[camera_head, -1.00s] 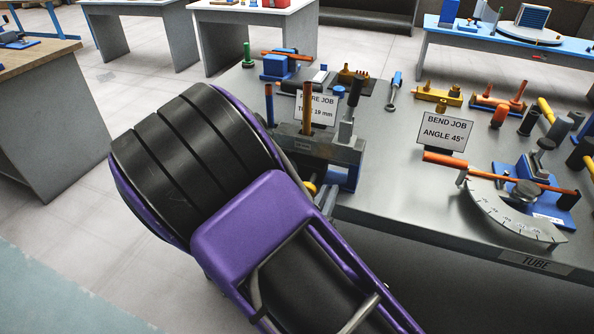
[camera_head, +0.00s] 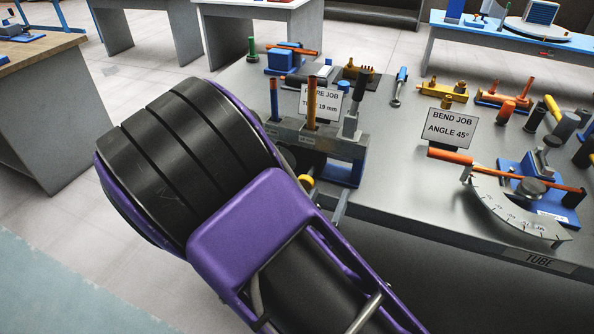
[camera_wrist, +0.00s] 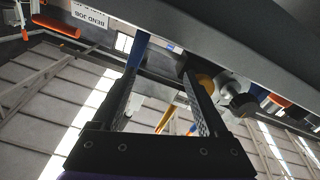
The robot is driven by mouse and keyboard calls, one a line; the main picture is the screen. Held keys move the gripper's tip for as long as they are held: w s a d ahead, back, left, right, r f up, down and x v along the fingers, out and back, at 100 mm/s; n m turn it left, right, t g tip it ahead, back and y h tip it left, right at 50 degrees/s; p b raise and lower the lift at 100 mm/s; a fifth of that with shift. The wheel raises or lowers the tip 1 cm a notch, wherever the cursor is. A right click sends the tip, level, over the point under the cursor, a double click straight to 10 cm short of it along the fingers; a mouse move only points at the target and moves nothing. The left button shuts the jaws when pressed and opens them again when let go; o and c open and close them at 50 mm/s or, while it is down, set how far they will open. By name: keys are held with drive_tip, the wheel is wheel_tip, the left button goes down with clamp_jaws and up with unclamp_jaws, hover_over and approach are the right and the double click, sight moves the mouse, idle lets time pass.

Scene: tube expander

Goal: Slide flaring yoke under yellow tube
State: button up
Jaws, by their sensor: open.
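A yellow knob (camera_head: 305,181) shows low beside my arm. My gripper is hidden behind my arm in the head view. In the wrist view my gripper (camera_wrist: 166,75) is open, fingers apart, looking steeply up. A yellow-orange round part (camera_wrist: 206,83) sits near the right finger; contact is unclear.
A "BEND JOB" sign (camera_head: 447,128) and a bender with an angle scale (camera_head: 512,215) stand to the right on the bench. A spanner (camera_head: 399,88) and several fittings lie behind. The bench edge (camera_head: 440,230) runs close to my arm.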

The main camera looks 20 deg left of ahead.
drive_tip(key=shift+s+a, duration=0.15)
drive_tip(key=shift+s, duration=1.9)
